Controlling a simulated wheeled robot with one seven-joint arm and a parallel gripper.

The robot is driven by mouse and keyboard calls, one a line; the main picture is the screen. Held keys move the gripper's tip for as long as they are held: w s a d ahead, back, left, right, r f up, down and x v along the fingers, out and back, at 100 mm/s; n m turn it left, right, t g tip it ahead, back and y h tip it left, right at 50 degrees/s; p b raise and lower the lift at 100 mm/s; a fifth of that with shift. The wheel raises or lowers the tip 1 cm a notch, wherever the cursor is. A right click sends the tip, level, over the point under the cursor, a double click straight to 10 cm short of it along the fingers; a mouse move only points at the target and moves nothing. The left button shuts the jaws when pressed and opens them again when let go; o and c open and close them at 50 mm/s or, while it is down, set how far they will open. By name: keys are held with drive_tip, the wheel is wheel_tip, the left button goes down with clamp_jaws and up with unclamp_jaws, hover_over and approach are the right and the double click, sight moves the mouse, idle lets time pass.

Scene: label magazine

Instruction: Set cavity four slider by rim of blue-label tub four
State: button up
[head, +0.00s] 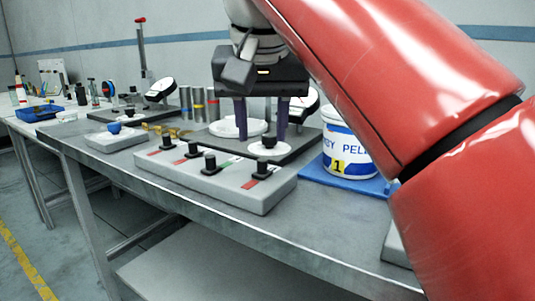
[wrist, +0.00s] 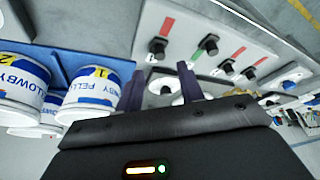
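A grey slider block (head: 225,188) stands on the table's front edge with several black knobs beside red and green marks; it also shows in the wrist view (wrist: 185,15). I cannot tell which slider is cavity four. A white tub with a yellow 1 (head: 350,152) stands on a blue base; it also shows in the wrist view (wrist: 92,92), beside a tub with a yellow 2 (wrist: 22,80). No number four is readable. My gripper (head: 262,135) is open and empty, its purple fingers pointing down behind the slider block, above a board with white discs.
A black knob on a white disc shows between my fingers in the wrist view (wrist: 163,86). A small grey box with a blue knob (head: 116,137) stands left of the slider block. Metal cylinders (head: 198,102) and a dial stand behind. A blue tray (head: 40,112) lies far left.

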sight(262, 160)
drive_tip(key=b+x, duration=0.1)
drive_tip(key=x, duration=0.5)
drive_tip(key=shift+b, duration=0.35)
clamp_jaws()
